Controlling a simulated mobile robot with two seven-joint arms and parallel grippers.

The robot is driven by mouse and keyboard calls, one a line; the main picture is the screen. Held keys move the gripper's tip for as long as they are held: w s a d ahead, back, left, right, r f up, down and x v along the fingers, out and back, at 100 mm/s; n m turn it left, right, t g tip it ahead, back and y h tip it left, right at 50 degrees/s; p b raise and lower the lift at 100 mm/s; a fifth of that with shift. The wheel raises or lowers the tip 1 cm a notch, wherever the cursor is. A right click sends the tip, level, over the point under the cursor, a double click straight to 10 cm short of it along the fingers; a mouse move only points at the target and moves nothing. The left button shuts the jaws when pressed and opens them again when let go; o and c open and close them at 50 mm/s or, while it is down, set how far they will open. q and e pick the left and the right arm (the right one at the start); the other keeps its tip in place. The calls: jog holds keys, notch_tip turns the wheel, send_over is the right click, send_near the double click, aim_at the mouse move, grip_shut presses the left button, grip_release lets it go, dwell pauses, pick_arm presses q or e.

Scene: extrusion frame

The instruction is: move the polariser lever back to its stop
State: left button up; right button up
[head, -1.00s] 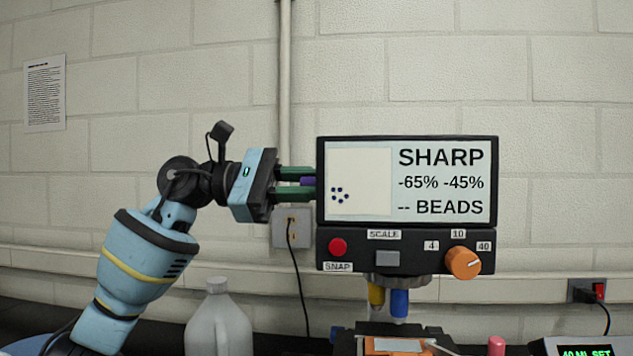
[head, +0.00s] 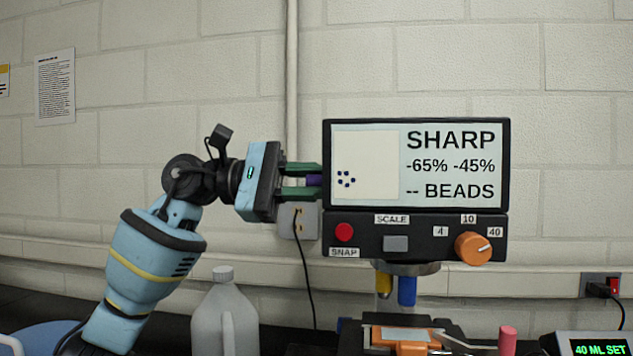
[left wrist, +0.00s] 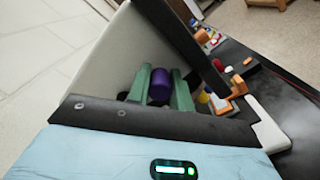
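My left gripper (head: 312,180) has its green fingers just left of the dark monitor (head: 505,165). A purple cylinder (head: 315,180) sits between the fingers, seemingly the polariser lever's grip. In the left wrist view the fingers touch the purple cylinder (left wrist: 160,85) on both sides, so the gripper appears shut on it. The lever's arm and stop are hidden. My right gripper is not in view.
A control box with a red SNAP button (head: 344,232) and an orange knob (head: 472,248) sits under the monitor. Yellow and blue lenses (head: 407,291) hang over a stage (head: 400,334).

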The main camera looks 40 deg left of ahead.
pick_arm(q)
jog(key=o, duration=0.4)
jog(key=shift+w+f, duration=0.1)
jog(key=shift+f, duration=0.1)
jog(key=shift+o, duration=0.2)
jog(key=shift+r, duration=0.15)
jog(key=shift+r, duration=0.1)
